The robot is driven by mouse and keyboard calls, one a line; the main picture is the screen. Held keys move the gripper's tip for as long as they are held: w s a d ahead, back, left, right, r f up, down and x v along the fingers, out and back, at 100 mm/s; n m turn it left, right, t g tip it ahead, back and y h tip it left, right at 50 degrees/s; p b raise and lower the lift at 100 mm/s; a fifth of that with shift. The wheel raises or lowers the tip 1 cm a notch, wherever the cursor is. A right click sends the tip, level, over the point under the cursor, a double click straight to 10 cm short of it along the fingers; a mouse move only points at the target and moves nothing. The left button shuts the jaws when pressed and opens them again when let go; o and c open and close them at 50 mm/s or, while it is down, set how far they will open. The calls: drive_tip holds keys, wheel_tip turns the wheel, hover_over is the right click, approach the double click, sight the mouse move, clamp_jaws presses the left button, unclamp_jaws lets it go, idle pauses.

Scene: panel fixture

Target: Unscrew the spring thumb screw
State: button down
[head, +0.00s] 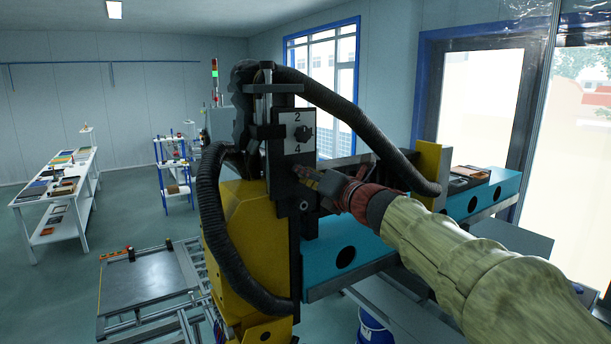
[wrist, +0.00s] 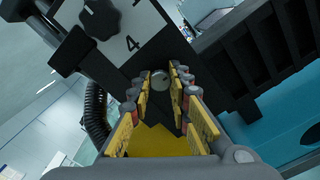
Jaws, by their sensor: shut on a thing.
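The spring thumb screw (wrist: 160,80) shows in the wrist view as a small round grey knob on the dark face of the machine head, below the numbered plate. My gripper (head: 303,174) reaches in from the right in the head view and meets the black machine head under that plate. In the wrist view its yellow-padded fingers (wrist: 159,86) stand on both sides of the knob, shut on it. In the head view the fingers hide the screw. How far it is threaded in cannot be seen.
A dark star knob (head: 303,133) sits on the white plate marked 2 and 4, just above my gripper. A thick black hose (head: 345,105) arches over my gripper. A blue beam (head: 475,200) runs behind my arm. A white table (head: 60,185) stands far left.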

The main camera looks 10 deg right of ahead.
drive_tip(key=shift+f+n+b, duration=0.1)
drive_tip(key=shift+n+b, duration=0.2)
drive_tip(key=shift+b, duration=0.05)
drive_tip(key=m+b, duration=2.8)
drive_tip(key=m, duration=0.6)
drive_tip(key=shift+f, duration=0.2)
drive_tip(key=shift+w+f, duration=0.1)
idle(0.5)
drive_tip(key=c, duration=2.1)
unclamp_jaws()
drive_tip(key=o, duration=0.5)
drive_tip(key=shift+r, duration=0.2)
drive_tip(key=shift+c, duration=0.2)
